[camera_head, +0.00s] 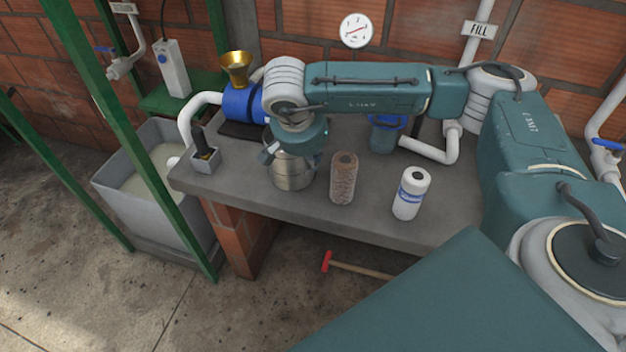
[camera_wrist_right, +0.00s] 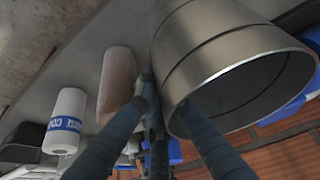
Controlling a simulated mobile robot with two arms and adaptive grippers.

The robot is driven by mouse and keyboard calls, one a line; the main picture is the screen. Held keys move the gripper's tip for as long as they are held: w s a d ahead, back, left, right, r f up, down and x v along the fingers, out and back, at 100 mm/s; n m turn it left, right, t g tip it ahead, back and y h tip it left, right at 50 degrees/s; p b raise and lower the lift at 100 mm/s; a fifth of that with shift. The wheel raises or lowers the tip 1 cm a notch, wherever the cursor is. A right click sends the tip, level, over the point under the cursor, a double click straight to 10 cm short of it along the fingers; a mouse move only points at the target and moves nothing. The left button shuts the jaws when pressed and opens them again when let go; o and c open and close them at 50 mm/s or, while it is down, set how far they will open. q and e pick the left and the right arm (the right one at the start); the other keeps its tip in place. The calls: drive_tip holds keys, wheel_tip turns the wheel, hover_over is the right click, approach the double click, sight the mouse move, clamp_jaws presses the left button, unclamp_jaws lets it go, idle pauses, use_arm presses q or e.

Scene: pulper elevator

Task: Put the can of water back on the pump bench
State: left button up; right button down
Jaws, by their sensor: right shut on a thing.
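The can (camera_head: 293,173) is a bare metal cylinder over the front part of the grey pump bench (camera_head: 258,203). My right gripper (camera_head: 272,150) is at its upper left side and shut on it, partly hidden by my wrist. In the right wrist view the open-mouthed can (camera_wrist_right: 225,45) fills the upper right, with the gripper fingers (camera_wrist_right: 168,92) against its near wall. The can looks roughly upright in the head view. I cannot tell whether its base touches the bench, nor see water in it. My left gripper is not in view.
A brown wound cartridge (camera_head: 343,178) and a white cartridge (camera_head: 410,194) stand right of the can. The blue pump (camera_head: 244,103) with a brass funnel (camera_head: 236,68) is behind left. A small holder (camera_head: 205,160) sits at the left corner. A blue-topped filter housing (camera_head: 384,135) stands behind.

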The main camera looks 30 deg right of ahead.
sight(312, 173)
wheel_tip(312, 173, down, 5)
drive_tip(key=shift+b, duration=1.25)
drive_tip(key=shift+s, duration=0.1)
drive_tip(key=c, duration=1.9)
unclamp_jaws()
drive_tip(key=b+v, duration=0.1)
drive_tip(key=v, duration=1.1)
